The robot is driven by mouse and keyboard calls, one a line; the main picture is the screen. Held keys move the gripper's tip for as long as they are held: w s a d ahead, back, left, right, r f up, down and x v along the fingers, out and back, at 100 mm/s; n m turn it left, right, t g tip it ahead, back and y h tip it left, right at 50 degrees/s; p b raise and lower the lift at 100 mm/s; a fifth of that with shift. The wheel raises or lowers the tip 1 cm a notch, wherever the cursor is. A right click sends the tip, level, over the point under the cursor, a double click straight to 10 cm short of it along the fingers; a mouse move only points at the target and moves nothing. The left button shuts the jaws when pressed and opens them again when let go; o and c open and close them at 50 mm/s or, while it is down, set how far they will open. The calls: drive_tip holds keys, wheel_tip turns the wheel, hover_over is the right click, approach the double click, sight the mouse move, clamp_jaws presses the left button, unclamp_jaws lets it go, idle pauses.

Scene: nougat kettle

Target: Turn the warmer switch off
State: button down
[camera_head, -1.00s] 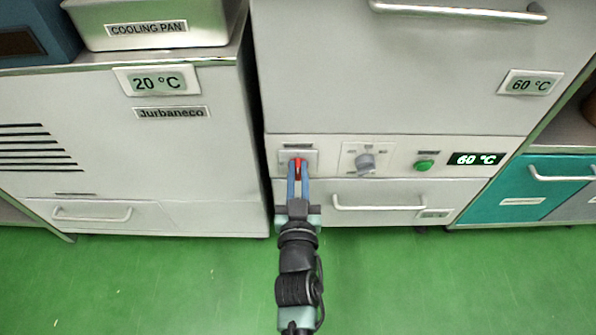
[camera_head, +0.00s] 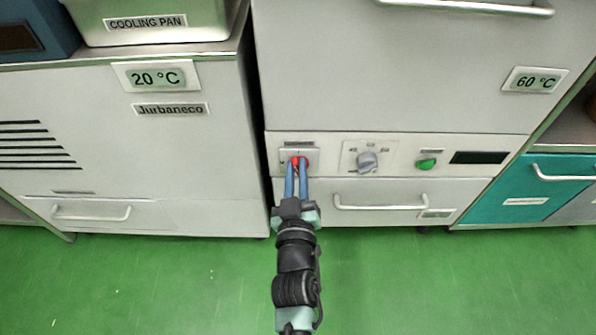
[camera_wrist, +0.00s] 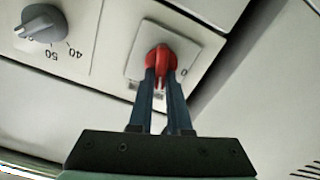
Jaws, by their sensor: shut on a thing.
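The red warmer switch (camera_head: 301,160) sits on a pale square plate on the control panel, left of the grey dial. My gripper (camera_head: 297,168) comes up from below with its two blue fingers closed on the switch. In the wrist view, the red switch (camera_wrist: 160,58) shows at the fingertips (camera_wrist: 161,74), which partly cover it. The display (camera_head: 480,158) at the right of the panel is dark.
A grey dial (camera_head: 367,161) and a green button (camera_head: 426,164) sit right of the switch. A drawer handle (camera_head: 380,205) juts out below the panel. A cabinet marked Jurbaneco (camera_head: 170,110) stands at the left. The green floor (camera_head: 430,285) in front is clear.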

drive_tip(key=n, duration=0.3)
drive_tip(key=shift+a+f+n+b, duration=0.15)
drive_tip(key=shift+a+n+b, duration=0.05)
drive_tip(key=shift+n+b, duration=0.2)
drive_tip(key=shift+a+f+n+b, duration=0.1)
drive_tip(key=shift+f+n+b, duration=0.1)
drive_tip(key=shift+n, duration=1.5)
drive_tip(key=shift+a+f+n+b, duration=0.1)
drive_tip(key=shift+f+n+b, duration=0.05)
drive_tip(key=shift+n, duration=1.55)
drive_tip(key=shift+a+f+n+b, duration=0.1)
drive_tip(key=shift+f+n+b, duration=0.1)
drive_tip(key=shift+n, duration=1.5)
drive_tip(key=c, duration=0.9)
unclamp_jaws()
drive_tip(key=shift+o, duration=0.2)
drive_tip(key=shift+s, duration=0.1)
drive_tip(key=s, duration=1.3)
